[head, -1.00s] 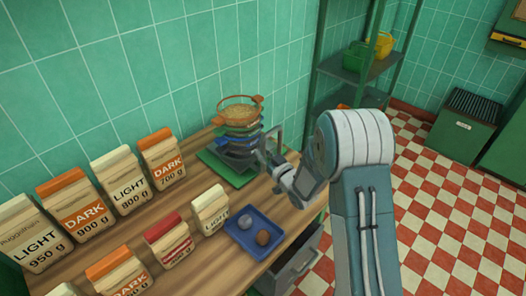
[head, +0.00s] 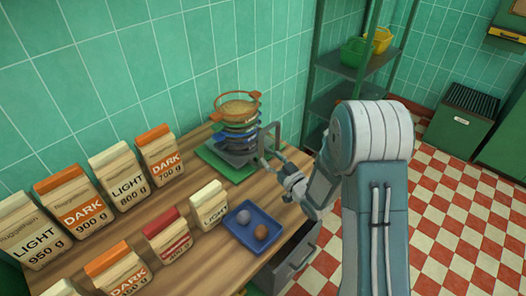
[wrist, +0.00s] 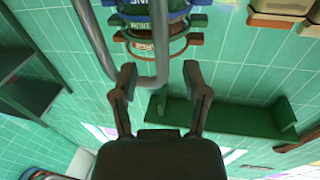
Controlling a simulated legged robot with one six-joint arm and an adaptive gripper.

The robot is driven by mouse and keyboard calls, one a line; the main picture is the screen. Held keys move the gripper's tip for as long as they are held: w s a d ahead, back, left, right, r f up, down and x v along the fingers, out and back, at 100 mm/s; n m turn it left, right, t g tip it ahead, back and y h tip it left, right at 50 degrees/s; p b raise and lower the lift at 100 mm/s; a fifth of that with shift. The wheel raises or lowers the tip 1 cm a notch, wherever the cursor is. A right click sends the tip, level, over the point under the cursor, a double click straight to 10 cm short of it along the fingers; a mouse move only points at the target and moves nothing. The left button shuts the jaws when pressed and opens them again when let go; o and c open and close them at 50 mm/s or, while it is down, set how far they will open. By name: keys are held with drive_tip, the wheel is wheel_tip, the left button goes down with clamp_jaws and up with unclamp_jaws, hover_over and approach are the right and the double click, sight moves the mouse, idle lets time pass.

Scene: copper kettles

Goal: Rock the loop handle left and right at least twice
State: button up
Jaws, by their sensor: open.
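The grey loop handle (head: 264,143) stands up near the table's right edge, just right of the stack of sieves. In the wrist view the bent grey tube (wrist: 161,35) comes in from the top, and its curved end lies between my fingers, nearer the left one. My gripper (wrist: 160,78) is open, with its two dark fingers apart and not closed on the tube. In the head view my gripper (head: 280,174) is just below and right of the loop. Whether a finger touches the loop I cannot tell. The loop's base is hidden.
The stack of sieves (head: 239,122) stands on a green base (head: 211,152). A blue tray (head: 243,242) holds two round lumps. Several flour-like bags (head: 126,182) fill the left of the table. A drawer (head: 298,258) hangs open below. A green shelf (head: 345,68) stands behind my arm.

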drive_tip(key=v, duration=0.6)
drive_tip(key=shift+s+d, duration=0.1)
drive_tip(key=shift+d, duration=0.05)
drive_tip(key=s+d+r+m+g+h, duration=0.2)
drive_tip(key=d+r+h, duration=0.2)
drive_tip(key=r+h, duration=0.15)
drive_tip(key=s+d+r+m+g+h, duration=0.1)
drive_tip(key=s+d+r+m+h, duration=0.2)
drive_tip(key=r, duration=0.4)
drive_tip(key=s+r+m+g+h, duration=0.1)
drive_tip(key=s+r+g, duration=0.1)
drive_tip(key=s, duration=0.9)
drive_tip(key=s+r+g, duration=0.3)
drive_tip(key=s+g, duration=0.1)
drive_tip(key=s, duration=0.6)
drive_tip(key=shift+s+m+g+h, duration=0.3)
drive_tip(key=shift+s+m+h, duration=0.05)
drive_tip(key=shift+m, duration=0.05)
